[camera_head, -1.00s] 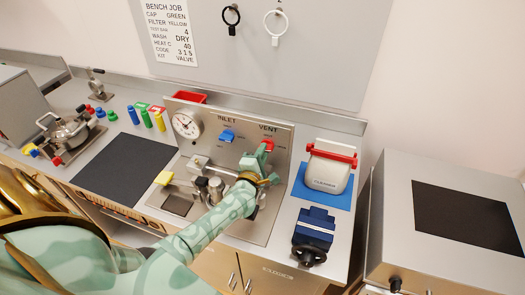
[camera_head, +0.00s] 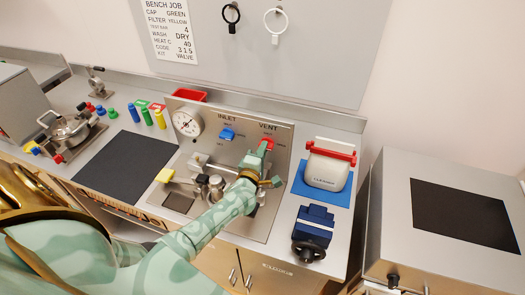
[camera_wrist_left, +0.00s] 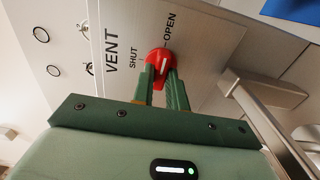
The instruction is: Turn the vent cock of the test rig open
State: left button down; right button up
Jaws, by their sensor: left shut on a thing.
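The red vent cock (camera_head: 267,144) is on the upright metal panel of the test rig (camera_head: 285,140), under the word VENT. In the left wrist view the red cock (camera_wrist_left: 159,60) is between the two green fingers of my left gripper (camera_wrist_left: 161,77), which is shut on it. A short white line on the cock points roughly toward the word OPEN; SHUT is printed to its left. In the head view my left gripper (camera_head: 261,163) reaches the cock from below, and its wrist hides the fingertips. My right gripper is not in view.
The blue inlet cock (camera_head: 227,134) and a gauge (camera_head: 186,123) are on the same panel, to the left. A white container with a red bar (camera_head: 327,170) stands on a blue mat at the right. A blue vise-like block (camera_head: 314,226) is in front of it.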

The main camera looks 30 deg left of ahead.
pick_arm(q)
jog(key=c, duration=1.4)
grip_release()
jog(key=shift+s, duration=0.1)
jog(key=v, duration=1.6)
jog(key=shift+d+p, duration=0.15)
jog(key=shift+p, duration=0.25)
jog(key=shift+s, duration=0.1)
